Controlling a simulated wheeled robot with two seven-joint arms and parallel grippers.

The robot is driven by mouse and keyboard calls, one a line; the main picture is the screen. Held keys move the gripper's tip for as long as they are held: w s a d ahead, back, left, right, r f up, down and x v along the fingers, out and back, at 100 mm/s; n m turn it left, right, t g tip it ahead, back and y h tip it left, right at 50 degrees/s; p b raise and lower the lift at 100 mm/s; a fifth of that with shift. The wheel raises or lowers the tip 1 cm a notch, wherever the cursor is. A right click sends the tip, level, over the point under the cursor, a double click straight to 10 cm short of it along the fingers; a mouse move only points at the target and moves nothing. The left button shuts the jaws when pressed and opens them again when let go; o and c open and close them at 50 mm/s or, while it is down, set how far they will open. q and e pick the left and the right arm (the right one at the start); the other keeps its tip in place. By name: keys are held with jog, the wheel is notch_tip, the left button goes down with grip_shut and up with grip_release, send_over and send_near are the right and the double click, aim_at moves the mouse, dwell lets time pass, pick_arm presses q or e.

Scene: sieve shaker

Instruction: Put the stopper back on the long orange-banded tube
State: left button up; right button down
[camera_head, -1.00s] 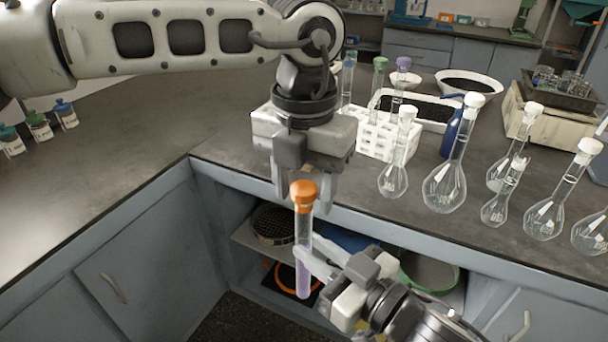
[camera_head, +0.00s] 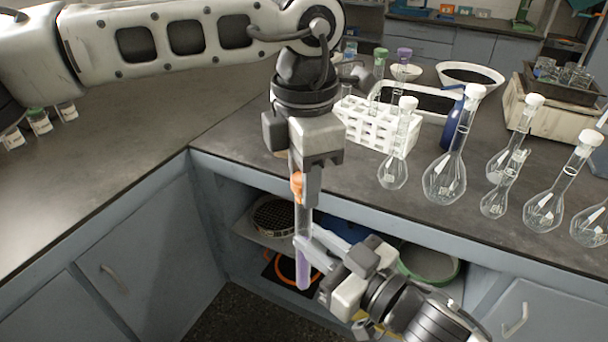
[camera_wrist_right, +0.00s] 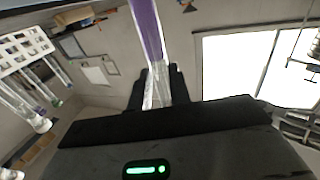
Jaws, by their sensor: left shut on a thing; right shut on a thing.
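The long tube (camera_head: 303,222) is upright in front of the bench, clear with purple contents in its lower part. The orange stopper (camera_head: 296,184) is at the tube's upper end, partly covered by the left fingers; how deep it sits is hidden. My left gripper (camera_head: 302,192) points down and is shut on the stopper. My right gripper (camera_head: 306,246) comes from the lower right and is shut on the tube's middle, below the left one. In the right wrist view the tube (camera_wrist_right: 149,35) stands between the dark fingers (camera_wrist_right: 157,90).
A white rack (camera_head: 372,128) with green- and purple-stoppered tubes stands on the bench behind. Several white-capped flasks (camera_head: 444,182) and a blue bottle (camera_head: 452,128) stand to the right. An open shelf with sieves (camera_head: 272,217) lies below and behind the tube.

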pick_arm(q)
jog(key=o, duration=1.2)
notch_tip(320, 180, up, 12)
jog(key=shift+r, duration=0.1)
